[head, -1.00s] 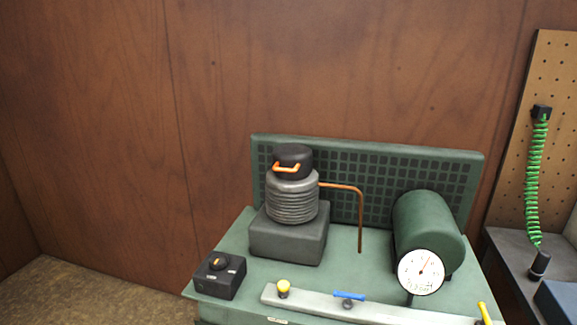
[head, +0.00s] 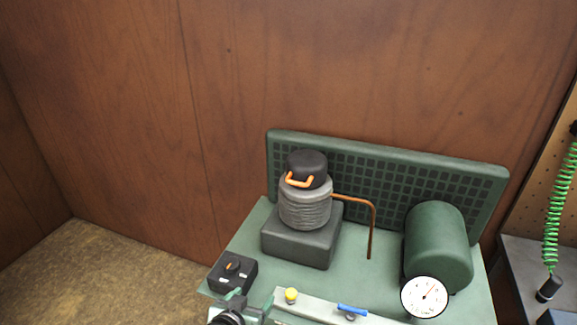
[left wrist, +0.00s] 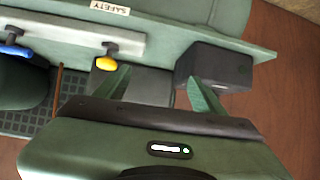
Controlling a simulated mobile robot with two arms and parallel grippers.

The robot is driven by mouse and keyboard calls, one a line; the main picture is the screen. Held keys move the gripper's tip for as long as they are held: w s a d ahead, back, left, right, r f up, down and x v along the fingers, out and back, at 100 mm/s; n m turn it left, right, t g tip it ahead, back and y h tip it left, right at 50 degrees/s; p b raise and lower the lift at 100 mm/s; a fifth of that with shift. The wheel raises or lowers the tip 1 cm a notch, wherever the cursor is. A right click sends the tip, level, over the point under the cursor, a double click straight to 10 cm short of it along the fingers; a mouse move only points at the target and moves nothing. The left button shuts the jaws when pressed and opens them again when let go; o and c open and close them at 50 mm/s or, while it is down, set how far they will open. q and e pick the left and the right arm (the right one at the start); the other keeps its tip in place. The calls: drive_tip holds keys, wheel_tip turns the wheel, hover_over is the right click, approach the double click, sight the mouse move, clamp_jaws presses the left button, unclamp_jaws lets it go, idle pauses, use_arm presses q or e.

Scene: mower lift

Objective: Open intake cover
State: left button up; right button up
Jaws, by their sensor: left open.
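The intake cover (head: 306,167) is a black round cap with an orange handle (head: 299,181). It sits on top of the grey ribbed cylinder (head: 305,204) and looks closed. My left gripper (head: 237,301) is at the bottom of the head view, near the black switch box (head: 233,272) and well short of the cover. In the left wrist view my left gripper (left wrist: 160,92) shows its two green fingers spread apart with nothing held. The cover is not clearly visible there. My right gripper is in neither view.
A pale rail carries a yellow knob (head: 291,295) and a blue lever (head: 352,310). A copper pipe (head: 372,230) rises right of the cylinder. A green tank (head: 438,245) and white gauge (head: 424,297) stand further right. A green grille panel (head: 400,170) stands behind.

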use_arm(q)
drive_tip(key=w+d+r+t, duration=0.3)
drive_tip(key=w+r, duration=0.3)
drive_tip(key=r, duration=0.3)
drive_tip(key=m+t+h, duration=0.1)
drive_tip(key=t+h, duration=0.2)
approach(297, 183)
drive_tip(key=x, duration=0.3)
drive_tip(key=shift+p+x, duration=1.25)
drive_tip(key=shift+x, duration=2.45)
drive_tip(key=shift+f, duration=0.2)
drive_tip(key=shift+c, duration=0.3)
clamp_jaws()
